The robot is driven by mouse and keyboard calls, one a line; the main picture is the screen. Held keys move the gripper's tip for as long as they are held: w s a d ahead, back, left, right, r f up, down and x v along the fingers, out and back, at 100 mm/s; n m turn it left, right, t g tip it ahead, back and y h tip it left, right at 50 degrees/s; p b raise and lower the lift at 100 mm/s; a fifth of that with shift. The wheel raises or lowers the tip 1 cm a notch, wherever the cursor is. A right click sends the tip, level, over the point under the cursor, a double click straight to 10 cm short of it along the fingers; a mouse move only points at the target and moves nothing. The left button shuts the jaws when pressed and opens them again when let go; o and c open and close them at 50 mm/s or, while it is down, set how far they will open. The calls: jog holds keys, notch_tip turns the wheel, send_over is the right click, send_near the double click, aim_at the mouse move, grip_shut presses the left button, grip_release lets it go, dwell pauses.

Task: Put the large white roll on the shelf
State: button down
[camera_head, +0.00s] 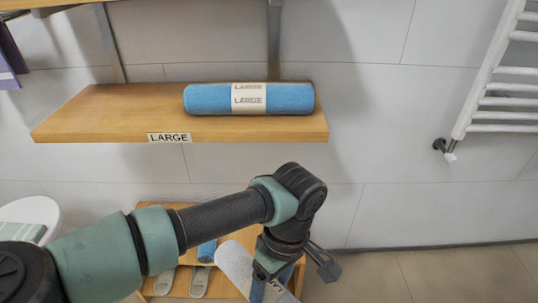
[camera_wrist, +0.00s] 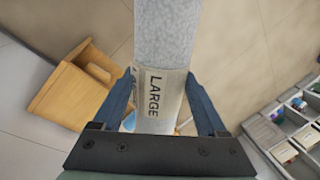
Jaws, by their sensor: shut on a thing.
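The large white roll (camera_head: 235,265) shows in the head view at the lower middle, tilted and partly hidden behind my arm. In the wrist view the white roll (camera_wrist: 165,40) runs up the middle, its paper band marked LARGE. My gripper (camera_head: 290,275) is shut on the roll, and in the wrist view its fingers (camera_wrist: 158,90) lie on both sides of the band. The wooden shelf (camera_head: 100,115) with a LARGE label on its front edge is on the wall, above and behind my gripper. The roll is below the shelf and apart from it.
A blue roll (camera_head: 205,98) with a LARGE band lies on the shelf's right half; the left half is bare. A wooden rack (camera_head: 180,290) with slippers stands below. A white towel rail (camera_head: 490,85) is at the right. A grey cart (camera_wrist: 285,135) with items shows in the wrist view.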

jog(key=r+m+p, duration=0.1)
jog(key=m, duration=0.1)
jog(key=r+m+p, duration=0.1)
jog(key=r, duration=0.1)
jog(key=r+m+t+p, duration=0.1)
jog(key=m, duration=0.1)
jog(key=shift+w+r+m+y+p, duration=0.2)
jog(key=shift+w+m+y+p, duration=0.05)
jog(key=shift+m+y+p, duration=0.05)
jog(key=s+r+m+p, duration=0.1)
jog(key=s+r+p, duration=0.1)
jog(key=r+p, duration=1)
jog(key=s+r+m+p, duration=0.2)
jog(key=r+p, duration=1)
jog(key=p, duration=1.2)
jog(key=shift+s+t, duration=0.4)
jog(key=shift+s, duration=0.4)
jog(key=shift+r, duration=0.1)
